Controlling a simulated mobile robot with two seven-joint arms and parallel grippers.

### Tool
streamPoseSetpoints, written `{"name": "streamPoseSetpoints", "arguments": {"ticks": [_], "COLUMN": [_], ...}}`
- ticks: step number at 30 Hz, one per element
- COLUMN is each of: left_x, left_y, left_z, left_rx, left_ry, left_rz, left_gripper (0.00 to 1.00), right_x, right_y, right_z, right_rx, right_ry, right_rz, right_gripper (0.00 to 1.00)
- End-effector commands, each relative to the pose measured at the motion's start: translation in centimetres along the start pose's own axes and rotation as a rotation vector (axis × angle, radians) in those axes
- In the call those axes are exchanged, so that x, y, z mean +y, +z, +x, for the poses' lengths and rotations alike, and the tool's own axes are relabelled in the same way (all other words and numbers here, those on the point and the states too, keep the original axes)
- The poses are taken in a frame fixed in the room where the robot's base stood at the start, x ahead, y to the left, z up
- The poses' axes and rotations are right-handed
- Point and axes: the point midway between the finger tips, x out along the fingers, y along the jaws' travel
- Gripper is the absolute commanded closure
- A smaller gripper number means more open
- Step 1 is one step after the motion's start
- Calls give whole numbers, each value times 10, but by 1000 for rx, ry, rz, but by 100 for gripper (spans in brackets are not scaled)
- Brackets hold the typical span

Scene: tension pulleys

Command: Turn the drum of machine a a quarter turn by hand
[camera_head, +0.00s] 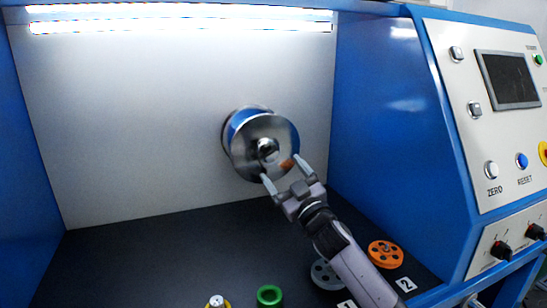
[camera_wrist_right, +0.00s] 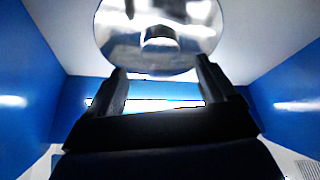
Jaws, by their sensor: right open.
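The drum (camera_head: 262,138) is mounted on the pale back wall of the machine. It has a shiny metal front disc, a dark-centred hub and a blue body behind. In the right wrist view the disc (camera_wrist_right: 158,55) fills the top middle, just beyond the two spread fingers (camera_wrist_right: 160,78). My left gripper is not in view.
An orange pulley (camera_head: 385,254) and a grey pulley (camera_head: 325,273) lie on the dark floor, beside number labels. A green ring (camera_head: 269,295) and a yellow part (camera_head: 217,302) are at the front. The left floor is clear.

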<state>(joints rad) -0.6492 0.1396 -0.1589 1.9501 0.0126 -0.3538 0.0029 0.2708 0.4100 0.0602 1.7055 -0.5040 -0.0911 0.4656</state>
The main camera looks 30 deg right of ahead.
Motion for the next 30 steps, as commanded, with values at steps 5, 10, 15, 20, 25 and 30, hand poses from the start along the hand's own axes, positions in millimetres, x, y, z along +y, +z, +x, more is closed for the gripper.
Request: {"name": "streamPoseSetpoints", "arguments": {"ticks": [5, 10, 15, 20, 25, 30], "left_x": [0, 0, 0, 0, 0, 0], "left_y": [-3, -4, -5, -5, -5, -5], "left_z": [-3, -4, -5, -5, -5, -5], "left_rx": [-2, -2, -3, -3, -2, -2], "left_ry": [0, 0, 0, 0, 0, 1], "left_rz": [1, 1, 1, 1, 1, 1], "left_gripper": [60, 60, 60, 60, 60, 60], "right_x": [1, 0, 0, 0, 0, 0], "right_y": [-2, -1, -1, 0, 0, 0], "right_z": [26, 44, 53, 55, 55, 55], "right_rx": [1, 0, 0, -1, 0, 0], "right_ry": [1, 1, 0, -1, -1, 0], "right_rz": [2, 2, 2, 1, 1, 1], "right_gripper": [16, 16, 16, 16, 19, 74]}}
